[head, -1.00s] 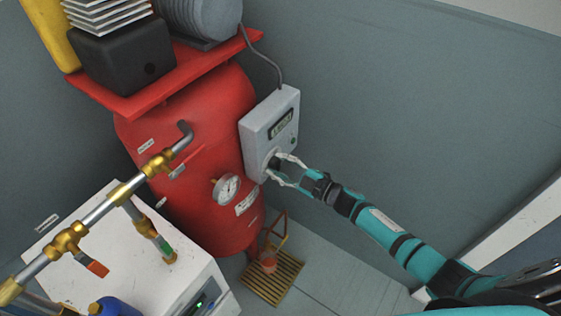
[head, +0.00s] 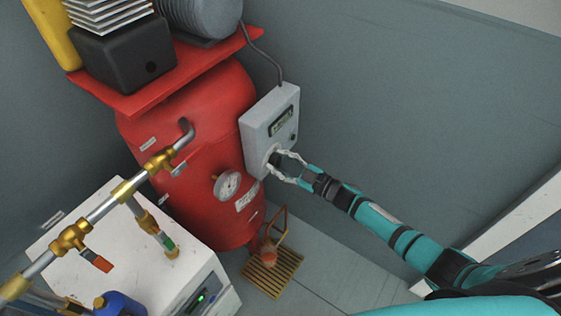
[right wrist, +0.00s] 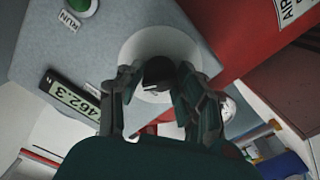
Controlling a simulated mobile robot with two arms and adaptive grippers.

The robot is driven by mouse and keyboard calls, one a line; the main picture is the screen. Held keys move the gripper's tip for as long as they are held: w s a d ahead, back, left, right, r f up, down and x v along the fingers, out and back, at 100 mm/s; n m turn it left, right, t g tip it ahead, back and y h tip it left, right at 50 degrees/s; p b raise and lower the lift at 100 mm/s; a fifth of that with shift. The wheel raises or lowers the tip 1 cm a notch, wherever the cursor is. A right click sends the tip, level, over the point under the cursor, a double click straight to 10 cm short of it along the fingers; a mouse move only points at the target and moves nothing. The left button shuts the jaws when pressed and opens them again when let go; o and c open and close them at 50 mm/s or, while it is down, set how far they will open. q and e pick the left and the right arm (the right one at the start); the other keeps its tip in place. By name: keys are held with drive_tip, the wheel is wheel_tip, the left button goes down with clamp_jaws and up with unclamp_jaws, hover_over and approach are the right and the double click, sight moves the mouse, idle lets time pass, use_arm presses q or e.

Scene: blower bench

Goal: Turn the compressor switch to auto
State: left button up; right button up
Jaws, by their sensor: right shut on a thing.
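The compressor switch is a dark knob (right wrist: 158,74) on a round white plate (right wrist: 184,48) on the grey control box (head: 262,112). My right gripper (right wrist: 158,82) is shut on the knob, with one finger on each side of it in the right wrist view. In the head view my right gripper (head: 277,164) reaches the lower part of the box from the right, and its fingers partly hide the knob. A light mark shows on the knob, but I cannot read which position it points to. My left gripper is not in view.
The red compressor tank (head: 205,150) stands left of the box, with a round gauge (head: 228,184). Brass and steel pipework (head: 100,212) crosses above a white cabinet (head: 185,262) at lower left. The grey wall (head: 410,110) right of the box is bare.

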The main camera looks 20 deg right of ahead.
drive_tip(key=o, duration=1.1)
drive_tip(key=shift+o, duration=0.2)
drive_tip(key=shift+s, duration=0.1)
drive_tip(key=v, duration=1.2)
drive_tip(key=shift+f, duration=0.1)
drive_tip(key=s+d+f+m+g+h, duration=0.25)
drive_tip(key=s+f, duration=0.25)
drive_tip(key=f, duration=0.5)
drive_tip(key=s+d+f+m+g+h, duration=0.1)
drive_tip(key=s+d+f+m+h, duration=0.2)
drive_tip(key=f, duration=0.7)
drive_tip(key=s+d+f+m+g+h, duration=0.1)
drive_tip(key=s+f+m+h, duration=0.25)
drive_tip(key=s+f, duration=0.4)
drive_tip(key=s+a+f+g, duration=0.2)
drive_tip(key=s+f, duration=0.3)
drive_tip(key=s, duration=0.3)
drive_tip(key=s+a+f+m+g+h, duration=0.1)
drive_tip(key=s+a+f+g, duration=0.2)
drive_tip(key=s, duration=0.6)
drive_tip(key=s+a+f+m+g+h, duration=0.1)
drive_tip(key=s+a+f+g, duration=0.1)
drive_tip(key=s+f, duration=0.4)
drive_tip(key=s+g, duration=0.1)
drive_tip(key=s, duration=0.2)
drive_tip(key=shift+a+f+g, duration=0.25)
drive_tip(key=shift+f+g, duration=0.1)
drive_tip(key=shift+f, duration=0.05)
